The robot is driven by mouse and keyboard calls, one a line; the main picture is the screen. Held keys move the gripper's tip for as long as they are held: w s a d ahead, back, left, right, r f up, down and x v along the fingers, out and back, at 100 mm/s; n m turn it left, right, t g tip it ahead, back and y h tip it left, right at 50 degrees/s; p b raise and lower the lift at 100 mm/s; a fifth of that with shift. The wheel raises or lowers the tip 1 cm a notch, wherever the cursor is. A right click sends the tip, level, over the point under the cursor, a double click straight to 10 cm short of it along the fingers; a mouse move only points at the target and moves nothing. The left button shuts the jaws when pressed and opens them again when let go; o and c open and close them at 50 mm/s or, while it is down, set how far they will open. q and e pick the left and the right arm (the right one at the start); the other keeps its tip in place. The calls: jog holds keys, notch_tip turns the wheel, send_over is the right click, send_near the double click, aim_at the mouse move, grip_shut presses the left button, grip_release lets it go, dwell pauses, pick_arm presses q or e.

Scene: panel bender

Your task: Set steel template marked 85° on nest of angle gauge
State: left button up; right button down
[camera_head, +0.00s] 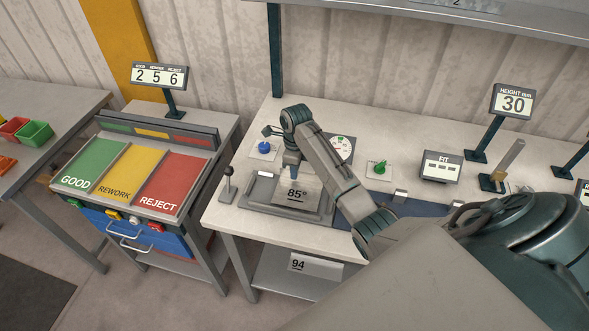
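A lever with a dark knob (228,171) stands at the gauge's left. My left gripper is out of view.
A dial (341,148), a blue knob (264,148) and a green knob (379,169) sit behind. A FIT display (440,167) and a HEIGHT display reading 30 (513,102) stand right. A plate marked 94 (315,266) lies below. A GOOD/REWORK/REJECT stand (130,178) is left.

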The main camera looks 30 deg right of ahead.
jog(key=shift+f, duration=0.65)
jog(key=c, duration=2.1)
grip_release()
jog(key=o, duration=0.5)
